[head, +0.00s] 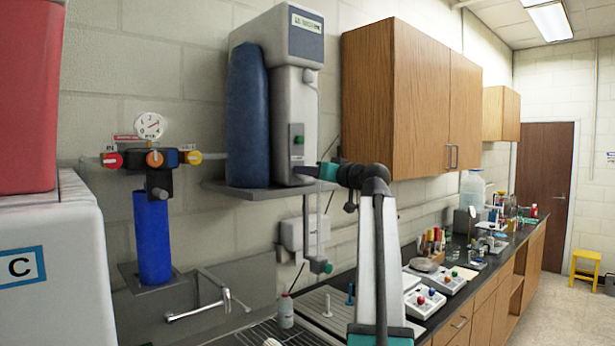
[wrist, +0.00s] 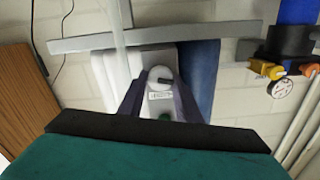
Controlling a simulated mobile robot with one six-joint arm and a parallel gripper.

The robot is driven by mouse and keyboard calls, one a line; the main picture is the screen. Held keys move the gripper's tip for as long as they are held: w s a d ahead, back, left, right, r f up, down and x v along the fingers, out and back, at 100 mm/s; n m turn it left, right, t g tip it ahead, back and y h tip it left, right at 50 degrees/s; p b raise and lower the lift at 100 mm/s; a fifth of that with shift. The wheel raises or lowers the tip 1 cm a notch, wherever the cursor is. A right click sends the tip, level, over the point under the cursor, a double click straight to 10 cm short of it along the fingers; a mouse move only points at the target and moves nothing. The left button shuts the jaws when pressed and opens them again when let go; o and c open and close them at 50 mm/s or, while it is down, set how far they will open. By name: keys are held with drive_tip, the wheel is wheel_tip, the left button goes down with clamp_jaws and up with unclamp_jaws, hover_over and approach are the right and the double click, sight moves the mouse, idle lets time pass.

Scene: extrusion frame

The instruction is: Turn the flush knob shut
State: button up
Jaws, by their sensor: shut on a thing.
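The flush knob, as I take it, is the pale round knob (wrist: 159,73) low on the front of the white water purifier (head: 297,95). It has a short dark pointer, tilted in the wrist view. My gripper (wrist: 160,82) has its dark fingers on both sides of the knob and is shut on it. In the head view my gripper (head: 316,172) reaches the purifier's lower front from the right and hides the knob. A small label, too small to read, sits beside the knob in the wrist view, with the green panel (head: 297,135) beyond it.
The purifier stands on a grey wall shelf (head: 245,190) beside a blue cylinder (head: 248,115). A gauge manifold (head: 153,158) with red, orange and yellow knobs is to the left. A wooden cabinet (head: 410,95) is close on the right. A cluttered bench (head: 450,290) lies below.

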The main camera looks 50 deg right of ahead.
drive_tip(key=shift+d+f+m+p, duration=0.1)
drive_tip(key=shift+m+p, duration=0.25)
drive_tip(key=shift+m, duration=3.5)
drive_tip(key=shift+d+f+m+p, duration=0.1)
drive_tip(key=shift+m+p, duration=0.2)
drive_tip(key=shift+m, duration=3.55)
drive_tip(key=o, duration=1)
drive_tip(key=shift+s+a, duration=0.1)
drive_tip(key=shift+s, duration=0.05)
drive_tip(key=shift+s+a+b, duration=0.15)
drive_tip(key=shift+s+b, duration=0.6)
drive_tip(key=shift+s, duration=1.5)
drive_tip(key=shift+s+a+b, duration=0.2)
drive_tip(key=shift+s+b, duration=0.55)
drive_tip(key=shift+s, duration=1.5)
drive_tip(key=shift+s+a+b, duration=0.15)
drive_tip(key=shift+s+b, duration=0.6)
drive_tip(key=shift+s, duration=1.5)
